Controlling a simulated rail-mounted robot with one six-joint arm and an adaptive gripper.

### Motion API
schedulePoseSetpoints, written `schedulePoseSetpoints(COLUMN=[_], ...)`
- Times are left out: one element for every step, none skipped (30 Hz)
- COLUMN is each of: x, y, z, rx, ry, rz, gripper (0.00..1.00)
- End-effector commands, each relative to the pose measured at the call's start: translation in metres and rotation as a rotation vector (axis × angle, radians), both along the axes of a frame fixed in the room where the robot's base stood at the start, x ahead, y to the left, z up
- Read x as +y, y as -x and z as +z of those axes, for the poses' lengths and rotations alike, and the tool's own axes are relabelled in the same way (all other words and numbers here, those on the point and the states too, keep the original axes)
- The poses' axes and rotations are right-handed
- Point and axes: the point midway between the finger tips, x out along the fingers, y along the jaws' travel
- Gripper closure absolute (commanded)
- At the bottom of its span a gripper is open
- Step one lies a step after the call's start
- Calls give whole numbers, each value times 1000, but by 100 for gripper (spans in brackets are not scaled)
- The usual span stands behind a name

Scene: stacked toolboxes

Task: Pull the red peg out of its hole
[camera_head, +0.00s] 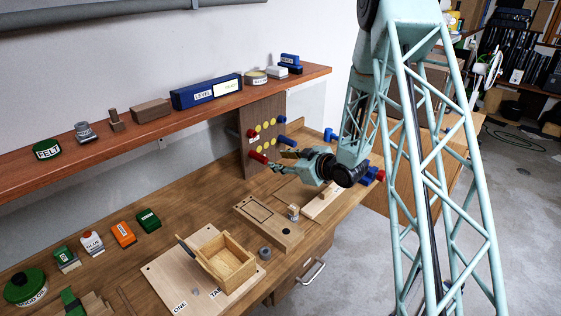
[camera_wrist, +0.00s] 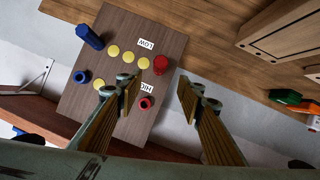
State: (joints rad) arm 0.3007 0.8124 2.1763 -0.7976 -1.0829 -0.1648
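A brown upright board (camera_head: 253,162) stands at the back of the workbench with yellow dots and pegs. In the head view an upper red peg (camera_head: 252,133) and a lower red peg (camera_head: 258,157) stick out of its left side. The wrist view shows one red peg (camera_wrist: 160,64) near the LOW label and another (camera_wrist: 147,103) near the partly hidden second label. My gripper (camera_head: 280,161) is in front of the board's lower part.
Blue pegs (camera_wrist: 88,36) (camera_wrist: 81,77) stick out on the board's other side. A shelf (camera_head: 150,128) with several items runs above the bench. A wooden box (camera_head: 226,263) and a wooden block (camera_head: 268,226) sit on the bench toward the front.

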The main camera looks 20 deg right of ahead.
Motion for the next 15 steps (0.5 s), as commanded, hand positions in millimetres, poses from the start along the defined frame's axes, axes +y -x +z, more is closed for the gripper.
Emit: schedulePoseSetpoints(x=[0, 0, 1, 1, 1, 2, 2, 3, 4, 5, 6, 7, 9, 10, 12], y=[0, -1, -1, -2, -3, -4, -5, -6, -8, -10, -12, -15, -17, -20, -23], z=[0, 0, -1, -1, -1, -2, -2, -3, -4, -4, -5, -6, -7, -8, -10], rx=[0, 0, 0, 0, 0, 0, 0, 0, 0, 0, 0, 0, -1, -1, 0], ry=[0, 0, 0, 0, 0, 0, 0, 0, 0, 0, 0, 0, 0, 0, 0], rz=[0, 0, 0, 0, 0, 0, 0, 1, 1, 1, 1, 1, 2, 2, 1], gripper=[65, 65, 65, 65, 65, 65, 65, 65, 65, 65, 65, 65, 65, 65, 65])
